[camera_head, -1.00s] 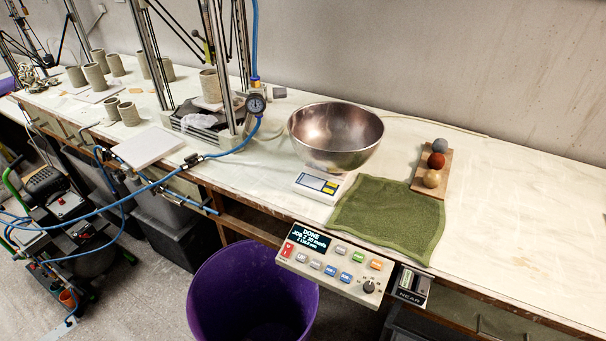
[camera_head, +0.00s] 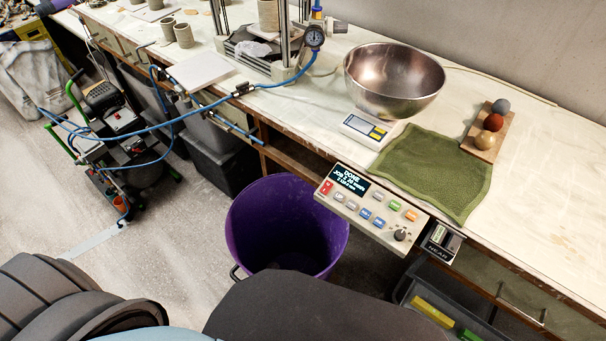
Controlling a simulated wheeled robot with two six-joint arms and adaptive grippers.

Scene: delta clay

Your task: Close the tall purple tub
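The tall purple tub (camera_head: 240,226) stands on the floor in front of the bench, at the middle of the head view. Its top is open and I see into its dark inside. A dark handle shows at its lower left rim. No lid shows on it. The control panel overhangs close to its right rim. Dark rounded shapes at the bottom edge cover the floor in front of the tub and touch its lower outline in the picture. Neither of my grippers shows.
The bench (camera_head: 540,215) holds a steel bowl (camera_head: 395,82) on a scale (camera_head: 368,130), a green towel (camera_head: 435,172) and a board with three balls (camera_head: 487,140). A control panel (camera_head: 372,207) juts from its edge. A compressor (camera_head: 110,135) with blue hoses stands left. Floor between is clear.

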